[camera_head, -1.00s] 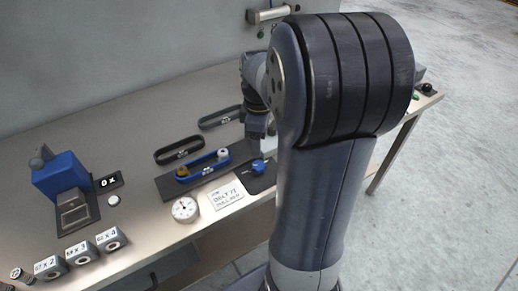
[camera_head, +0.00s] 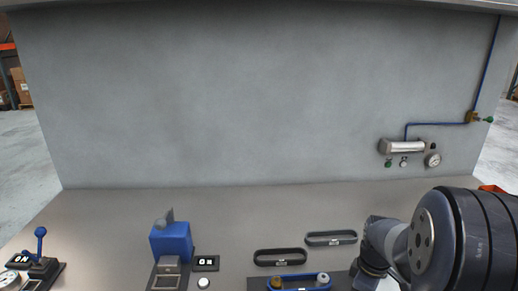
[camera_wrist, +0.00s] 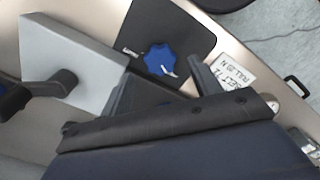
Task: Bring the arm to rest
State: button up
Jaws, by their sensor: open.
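My arm fills the lower right of the head view, its big dark ribbed joint (camera_head: 470,240) in front of the bench's right part. In the wrist view my gripper (camera_wrist: 163,92) has its two dark fingers apart, with nothing seen between them. Beyond the fingers lies a blue lobed knob (camera_wrist: 160,58) on a dark plate (camera_wrist: 190,28). The fingers look apart from the knob, though the exact gap cannot be told. In the head view the fingertips are out of clear sight at the lower edge.
A blue press-like device (camera_head: 171,242) and a lever switch (camera_head: 40,264) stand on the bench. Dark oval rings (camera_head: 280,257) and a blue tray (camera_head: 300,282) lie near my arm. A grey wall (camera_head: 250,100) carries a cylinder and gauge (camera_head: 433,160) at right. A printed card (camera_wrist: 234,72) lies beside the plate.

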notch_tip(320, 180, down, 4)
jog(key=shift+r, duration=0.25)
jog(key=shift+r, duration=0.15)
